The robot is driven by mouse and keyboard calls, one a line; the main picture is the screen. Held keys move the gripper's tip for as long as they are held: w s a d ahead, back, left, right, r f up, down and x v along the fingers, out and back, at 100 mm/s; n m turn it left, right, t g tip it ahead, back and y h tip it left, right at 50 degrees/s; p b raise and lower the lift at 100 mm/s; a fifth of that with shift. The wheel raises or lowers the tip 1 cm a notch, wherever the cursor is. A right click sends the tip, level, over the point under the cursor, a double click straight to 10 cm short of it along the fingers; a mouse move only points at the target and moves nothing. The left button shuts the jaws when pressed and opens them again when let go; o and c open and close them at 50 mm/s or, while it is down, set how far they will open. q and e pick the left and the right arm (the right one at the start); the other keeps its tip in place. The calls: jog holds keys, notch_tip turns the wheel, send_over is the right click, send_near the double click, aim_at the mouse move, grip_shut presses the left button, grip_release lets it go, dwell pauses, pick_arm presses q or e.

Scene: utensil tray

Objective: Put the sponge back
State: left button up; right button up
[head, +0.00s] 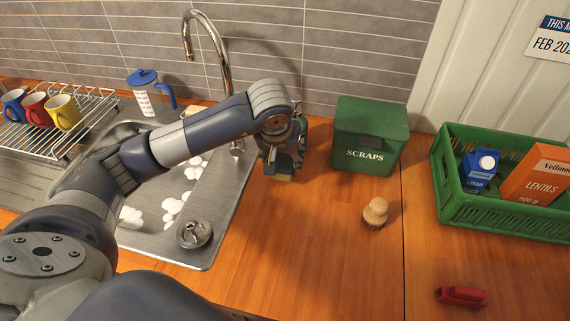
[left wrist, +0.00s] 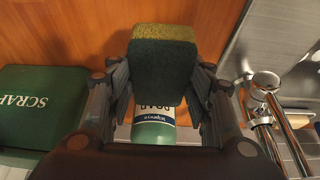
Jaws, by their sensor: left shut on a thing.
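My left gripper (head: 283,166) hangs over the wooden counter, just right of the sink and left of the scraps bin. It is shut on the sponge (left wrist: 163,68), which has a dark green side and a yellow side. In the left wrist view the sponge sits between the two fingers of the left gripper (left wrist: 168,85). My right gripper is not in view.
A soap bottle (left wrist: 153,132) stands beyond the sponge. The tap (head: 222,60) rises behind the sink (head: 225,205), which has suds and a drain strainer (head: 194,233). A green scraps bin (head: 368,137), a brush (head: 375,213) and a green crate (head: 470,208) stand to the right.

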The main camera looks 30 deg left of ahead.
aim_at(285, 166)
pick_arm(q)
jog(key=f+b, duration=0.1)
jog(key=f, duration=0.2)
jog(key=shift+w+f+b, duration=0.2)
jog(key=shift+f+b, duration=0.1)
jog(key=shift+b, duration=0.1)
jog(key=shift+f, duration=0.2)
jog(key=o, duration=0.9)
jog(key=shift+r, duration=0.2)
